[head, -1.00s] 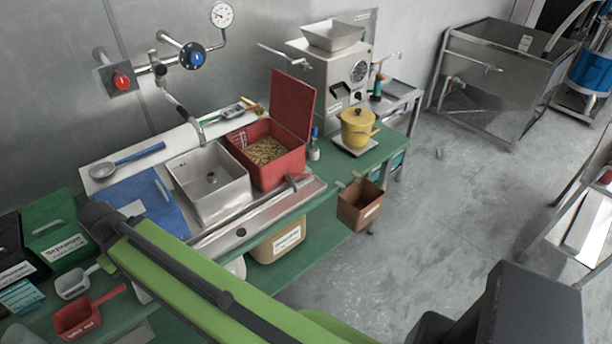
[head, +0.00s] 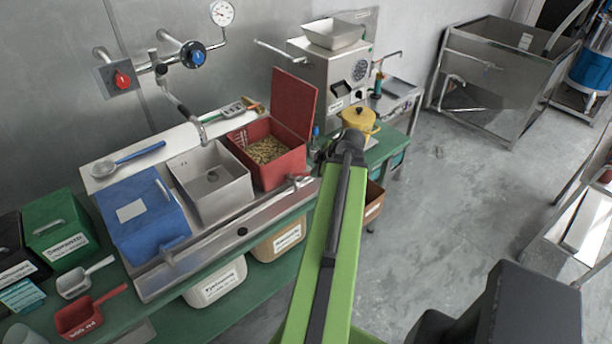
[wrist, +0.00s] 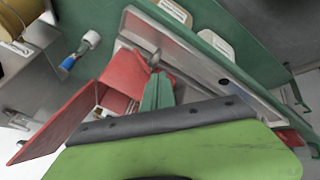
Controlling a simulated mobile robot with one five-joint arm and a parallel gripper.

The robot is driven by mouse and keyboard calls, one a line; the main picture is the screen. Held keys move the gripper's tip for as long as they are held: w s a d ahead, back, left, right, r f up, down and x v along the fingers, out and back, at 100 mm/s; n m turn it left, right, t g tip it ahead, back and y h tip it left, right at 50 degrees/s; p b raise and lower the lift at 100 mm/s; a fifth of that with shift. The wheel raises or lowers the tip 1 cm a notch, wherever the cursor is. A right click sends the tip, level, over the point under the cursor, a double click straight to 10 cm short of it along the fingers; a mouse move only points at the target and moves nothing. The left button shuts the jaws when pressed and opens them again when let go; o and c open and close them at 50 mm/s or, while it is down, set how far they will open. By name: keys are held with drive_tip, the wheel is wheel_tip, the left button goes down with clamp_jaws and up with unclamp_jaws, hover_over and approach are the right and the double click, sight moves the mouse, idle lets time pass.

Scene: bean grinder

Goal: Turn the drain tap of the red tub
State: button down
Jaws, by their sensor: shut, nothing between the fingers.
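The red tub (head: 283,172) stands on the steel drain tray, its lid raised and pale pellets inside. Its small metal drain tap (head: 298,181) sticks out from the front wall near the bottom. In the wrist view the red tub (wrist: 122,74) is partly covered by my green fingers, and the tap (wrist: 154,57) appears just past their tips. My gripper (wrist: 158,76) is shut and empty, close to the tub's front. Whether it touches the tap cannot be told. In the head view my arm's end is to the right of the tub and the gripper is hard to make out.
A steel basin (head: 222,190) and a blue tub (head: 145,222) stand left of the red tub. A yellow pot (head: 358,120) and the grinder (head: 334,75) are behind my arm. A brown bin (head: 374,203) hangs at the bench's right end.

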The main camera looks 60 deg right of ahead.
sight(307, 174)
drive_tip(key=shift+w+d+f+b, duration=0.9)
drive_tip(key=shift+w+f+b, duration=0.25)
drive_tip(key=shift+f+b, duration=0.35)
drive_tip(key=shift+w+d+f+b, duration=0.95)
drive_tip(key=shift+w+f+b, duration=0.15)
drive_tip(key=shift+f+b, duration=0.45)
drive_tip(key=shift+w+d+f+b, duration=0.9)
drive_tip(key=shift+w+f+b, duration=0.25)
drive_tip(key=shift+f+b, duration=0.35)
